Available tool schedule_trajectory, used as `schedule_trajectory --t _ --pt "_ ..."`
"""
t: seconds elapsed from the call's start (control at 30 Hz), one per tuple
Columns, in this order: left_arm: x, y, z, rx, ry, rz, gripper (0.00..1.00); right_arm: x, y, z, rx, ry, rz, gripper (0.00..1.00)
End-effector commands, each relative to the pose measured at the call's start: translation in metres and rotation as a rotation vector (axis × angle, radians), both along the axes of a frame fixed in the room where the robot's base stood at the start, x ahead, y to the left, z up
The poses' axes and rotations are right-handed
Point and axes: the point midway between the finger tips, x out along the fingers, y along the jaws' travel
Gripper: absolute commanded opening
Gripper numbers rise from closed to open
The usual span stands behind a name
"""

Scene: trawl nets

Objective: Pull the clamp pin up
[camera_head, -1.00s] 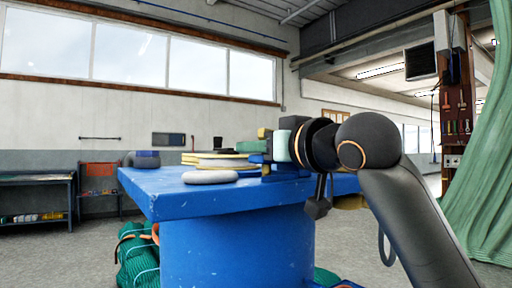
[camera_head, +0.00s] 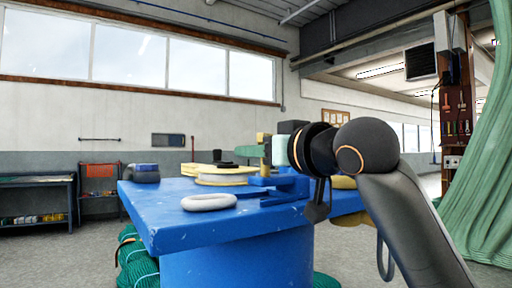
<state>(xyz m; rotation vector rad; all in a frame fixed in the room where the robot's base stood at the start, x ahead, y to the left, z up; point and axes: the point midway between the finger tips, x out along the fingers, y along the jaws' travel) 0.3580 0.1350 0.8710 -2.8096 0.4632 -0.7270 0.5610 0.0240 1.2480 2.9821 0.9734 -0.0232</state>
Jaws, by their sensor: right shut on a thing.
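My right gripper (camera_head: 265,152) reaches in from the right over the blue table (camera_head: 180,222). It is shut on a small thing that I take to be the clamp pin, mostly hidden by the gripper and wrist. A small yellow piece (camera_head: 262,138) shows at the gripper's far side. The blue clamp (camera_head: 284,186) sits on the table below the gripper, partly hidden by my arm. I cannot tell how far the pin stands out of it. My left gripper is not in view.
A pale ring (camera_head: 208,202) lies near the table's front edge. Yellow discs (camera_head: 225,178) lie behind it, and a dark blue roll (camera_head: 146,173) stands at the far left corner. Green netting (camera_head: 140,265) lies beside the table's base. A green net (camera_head: 482,190) hangs at the right.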

Motion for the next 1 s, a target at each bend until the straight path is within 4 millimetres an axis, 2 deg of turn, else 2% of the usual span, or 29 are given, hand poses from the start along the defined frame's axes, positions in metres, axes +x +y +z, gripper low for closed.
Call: schedule_trajectory --t 0.03,0.27,0.3,0.53,1.0 --pt "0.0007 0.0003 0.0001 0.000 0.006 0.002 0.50 -0.0015 -0.0031 0.0112 0.016 -0.020 -0.003 0.00" --pt "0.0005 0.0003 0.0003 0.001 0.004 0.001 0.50 -0.0019 -0.0047 0.0137 0.021 -0.026 -0.006 0.00" --pt "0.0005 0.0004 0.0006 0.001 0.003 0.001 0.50 -0.0018 -0.0048 0.0139 0.021 -0.026 -0.007 0.34" --pt "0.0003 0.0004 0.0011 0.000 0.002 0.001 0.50 -0.0026 -0.0040 0.0144 0.022 -0.026 -0.005 0.59" --pt "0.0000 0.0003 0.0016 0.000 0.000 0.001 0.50 -0.0063 -0.0020 0.0147 0.022 -0.027 0.004 0.60"
